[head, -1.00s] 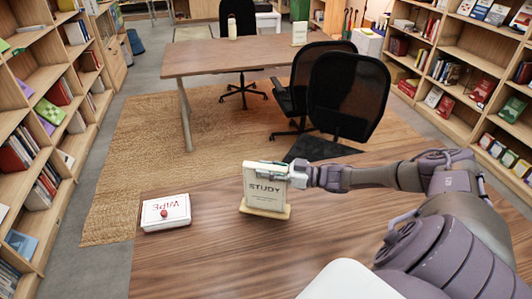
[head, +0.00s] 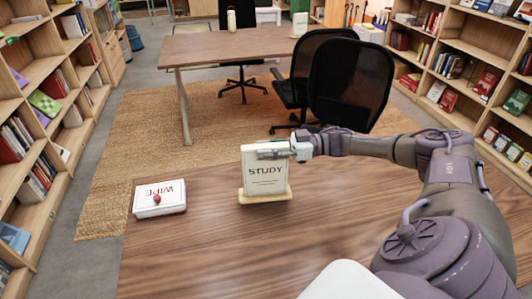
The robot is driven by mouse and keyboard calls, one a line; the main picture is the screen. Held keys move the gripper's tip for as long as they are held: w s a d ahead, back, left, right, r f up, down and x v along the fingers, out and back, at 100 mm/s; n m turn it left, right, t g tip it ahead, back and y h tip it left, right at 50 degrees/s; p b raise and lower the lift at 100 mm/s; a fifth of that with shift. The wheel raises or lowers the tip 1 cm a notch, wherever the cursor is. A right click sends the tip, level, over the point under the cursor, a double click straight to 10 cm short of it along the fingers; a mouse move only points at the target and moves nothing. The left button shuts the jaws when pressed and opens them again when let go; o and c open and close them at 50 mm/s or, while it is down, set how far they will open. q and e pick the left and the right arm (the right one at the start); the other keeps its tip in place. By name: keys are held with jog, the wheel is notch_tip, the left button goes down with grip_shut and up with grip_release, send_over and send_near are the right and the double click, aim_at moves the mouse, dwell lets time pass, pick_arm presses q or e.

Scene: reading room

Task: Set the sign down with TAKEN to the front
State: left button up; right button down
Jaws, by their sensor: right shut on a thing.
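The sign (head: 266,180) is a cream panel on a light wooden foot, at the near table's far side. The word STUDY, upright, faces me, with smaller print below; the other face is hidden. My right gripper (head: 275,151) comes in from the right and is shut on the sign's upper part. The sign stands about upright. Its foot is at or just above the tabletop; I cannot tell whether they touch. My left gripper is not in view.
A white box (head: 158,201) marked WIPE, upside down to me, with a small red thing on it, lies left of the sign on the near table (head: 215,255). Beyond are black chairs (head: 345,85) and another table (head: 225,50). Bookshelves line both sides.

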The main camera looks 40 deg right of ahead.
jog(key=shift+f+n+g+y+b, duration=0.65)
jog(key=shift+f+b, duration=0.6)
jog(key=shift+b, duration=0.65)
jog(key=c, duration=0.8)
grip_release()
jog(key=shift+c, duration=0.2)
jog(key=v, duration=1.2)
jog(key=shift+r, duration=0.2)
